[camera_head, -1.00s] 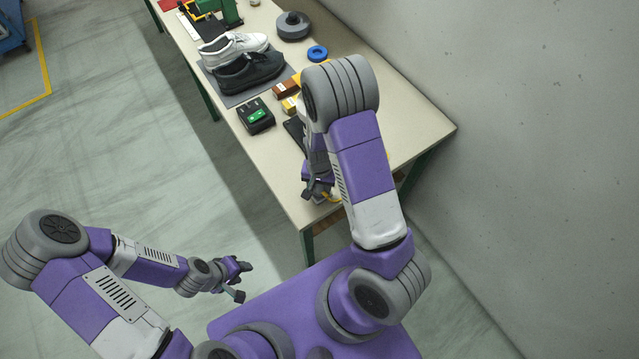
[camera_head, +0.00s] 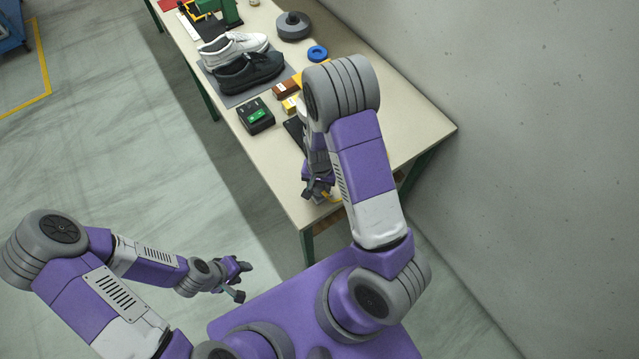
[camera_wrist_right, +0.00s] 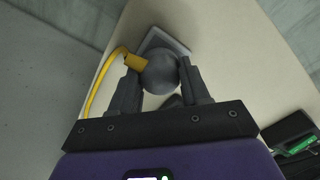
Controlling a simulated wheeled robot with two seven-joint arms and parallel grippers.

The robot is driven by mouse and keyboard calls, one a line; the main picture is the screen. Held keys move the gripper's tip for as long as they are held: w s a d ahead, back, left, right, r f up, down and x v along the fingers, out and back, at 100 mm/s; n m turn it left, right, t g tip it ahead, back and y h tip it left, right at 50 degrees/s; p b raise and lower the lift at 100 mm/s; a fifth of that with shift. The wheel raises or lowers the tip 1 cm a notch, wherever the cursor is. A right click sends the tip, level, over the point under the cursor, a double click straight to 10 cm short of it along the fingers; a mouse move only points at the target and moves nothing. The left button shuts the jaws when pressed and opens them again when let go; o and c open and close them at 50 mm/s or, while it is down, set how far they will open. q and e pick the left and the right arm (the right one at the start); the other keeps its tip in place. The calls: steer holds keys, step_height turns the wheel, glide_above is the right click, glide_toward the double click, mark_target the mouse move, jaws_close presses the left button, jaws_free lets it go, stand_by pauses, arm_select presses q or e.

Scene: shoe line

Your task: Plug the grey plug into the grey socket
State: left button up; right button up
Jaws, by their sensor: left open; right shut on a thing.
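In the right wrist view, my right gripper (camera_wrist_right: 160,85) is shut on the grey plug (camera_wrist_right: 160,72), a rounded grey body with a yellow cable (camera_wrist_right: 92,88) leaving its left side. A grey square plate with a pale rim, which looks like the grey socket (camera_wrist_right: 178,44), lies just beyond the plug and is partly hidden by it. I cannot tell whether plug and socket touch. In the head view my right gripper (camera_head: 318,190) is at the table's near end, and the arm hides the socket. My left gripper (camera_head: 238,282) is open and empty, off the table.
On the table (camera_head: 415,125) are a black device with a green screen (camera_head: 256,115), a white shoe (camera_head: 235,46), a black shoe (camera_head: 248,71), a blue ring (camera_head: 317,53) and a grey round part (camera_head: 293,25). A wall (camera_head: 530,130) runs along the right.

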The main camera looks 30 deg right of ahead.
steer(key=shift+f+b, duration=0.55)
steer(key=shift+f, duration=0.15)
stand_by(0.8)
steer(key=o, duration=1.3)
steer(key=shift+o, duration=0.2)
step_height(320, 180, up, 8)
steer(key=shift+f+p, duration=0.15)
steer(key=shift+p, duration=0.5)
